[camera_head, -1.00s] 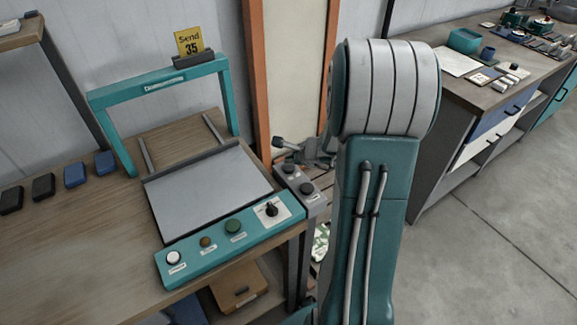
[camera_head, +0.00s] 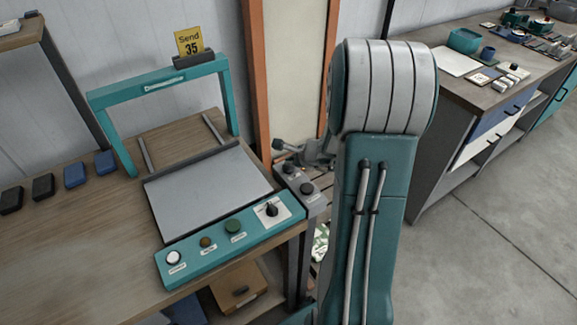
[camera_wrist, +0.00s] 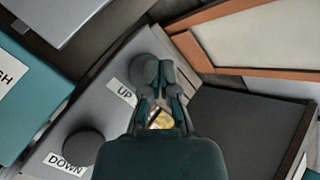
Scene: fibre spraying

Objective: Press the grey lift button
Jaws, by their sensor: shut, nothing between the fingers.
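The lift control box (camera_head: 313,203) is a small grey box at the bench's right end, with two round dark-grey buttons. In the wrist view, the button labelled UP (camera_wrist: 138,68) is partly hidden behind my fingertips. The button labelled DOWN (camera_wrist: 84,148) is in clear view at lower left. My gripper (camera_wrist: 160,70) is shut and empty, its fingertips overlapping the right side of the UP button. I cannot tell whether they touch it. In the head view, my gripper (camera_head: 300,155) is small and close above the box's far button, partly hidden by my arm.
A teal control panel (camera_head: 195,258) with knobs and a teal frame (camera_head: 104,105) stand on the wooden bench left of the box. An orange-framed panel (camera_head: 257,90) rises behind. Another workbench (camera_head: 450,85) is at right, with clear floor before it.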

